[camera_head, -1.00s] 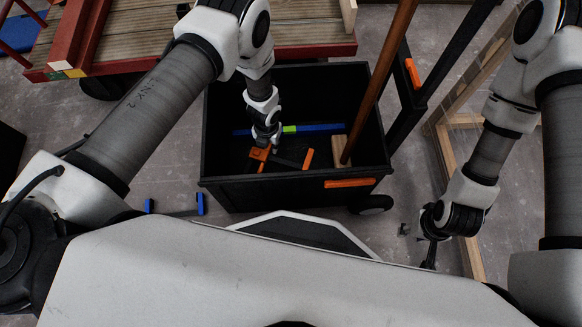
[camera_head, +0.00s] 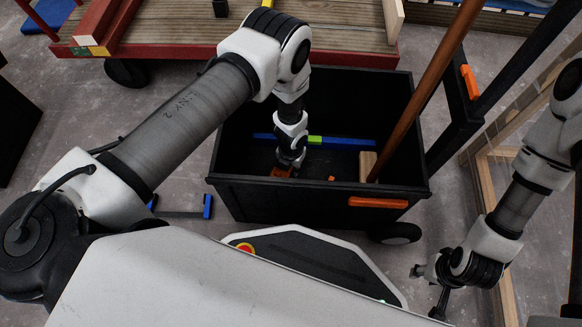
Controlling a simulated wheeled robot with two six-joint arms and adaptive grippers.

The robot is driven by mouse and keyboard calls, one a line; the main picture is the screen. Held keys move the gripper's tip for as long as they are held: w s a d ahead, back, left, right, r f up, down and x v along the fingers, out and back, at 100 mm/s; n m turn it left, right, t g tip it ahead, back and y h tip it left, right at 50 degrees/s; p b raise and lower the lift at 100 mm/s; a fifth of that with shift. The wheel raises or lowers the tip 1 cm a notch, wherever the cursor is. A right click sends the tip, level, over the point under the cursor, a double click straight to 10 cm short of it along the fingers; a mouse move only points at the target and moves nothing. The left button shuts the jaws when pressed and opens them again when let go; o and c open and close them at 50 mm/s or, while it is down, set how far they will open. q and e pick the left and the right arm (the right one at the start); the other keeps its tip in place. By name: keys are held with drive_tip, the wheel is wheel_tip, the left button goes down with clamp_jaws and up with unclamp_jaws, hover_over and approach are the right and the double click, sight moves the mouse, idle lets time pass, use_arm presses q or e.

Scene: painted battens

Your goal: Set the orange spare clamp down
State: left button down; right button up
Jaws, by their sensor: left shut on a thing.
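The orange spare clamp (camera_head: 280,172) is inside the black cart (camera_head: 262,187), low behind its front wall. Most of its dark bar is hidden by that wall; a small orange tip shows to the right. My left gripper (camera_head: 286,167) reaches down into the cart and is shut on the clamp; its fingers are largely hidden. I cannot tell whether the clamp touches the cart's floor. My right gripper (camera_head: 438,300) hangs outside the cart, at the lower right; its fingers are too small and dark to read.
A blue batten with a green mark (camera_head: 345,141) and a wooden block (camera_head: 367,164) are in the cart. A brown pole (camera_head: 428,92) leans out of it. A blue-ended clamp (camera_head: 207,207) lies on the floor.

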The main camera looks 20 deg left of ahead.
use_arm(q)
drive_tip(key=c, duration=1)
unclamp_jaws()
drive_tip(key=shift+f, duration=0.1)
drive_tip(key=shift+o, duration=0.2)
wheel_tip(320, 180, up, 12)
drive_tip(key=p, duration=1.2)
drive_tip(key=shift+r, duration=0.2)
